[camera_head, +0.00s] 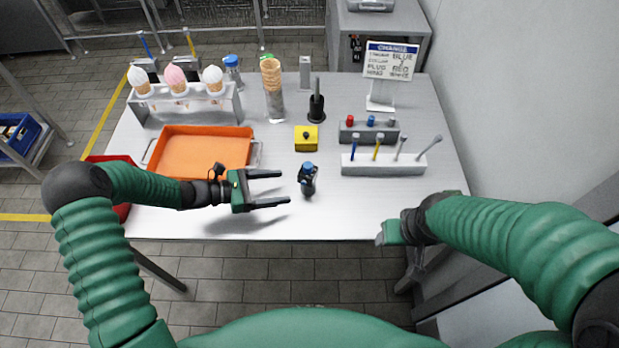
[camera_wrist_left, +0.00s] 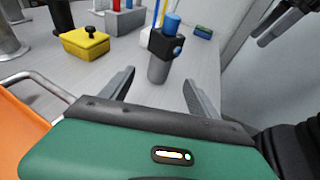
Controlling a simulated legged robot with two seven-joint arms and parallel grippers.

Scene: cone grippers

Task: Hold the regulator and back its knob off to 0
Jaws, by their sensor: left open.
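The regulator (camera_head: 307,181) stands upright on the table, a dark body with a blue knob (camera_head: 309,167) on top. In the left wrist view the regulator (camera_wrist_left: 160,58) shows a grey lower cylinder, a black block and the blue knob (camera_wrist_left: 172,23). My left gripper (camera_head: 287,188) is open, its two fingers pointing at the regulator from the left. The regulator stands just beyond the fingertips, apart from them as far as I can see. My right gripper (camera_head: 388,234) is at the table's front right edge; its fingers are not clear. The knob's marks are too small to read.
An orange tray (camera_head: 203,129) lies on the left. A yellow box (camera_head: 306,138) stands behind the regulator. Racks with plugs (camera_head: 369,134) and sticks (camera_head: 383,170) stand right. An ice cream stand (camera_head: 185,113), cone stack (camera_head: 272,90) and sign (camera_head: 391,62) stand behind. The front middle is clear.

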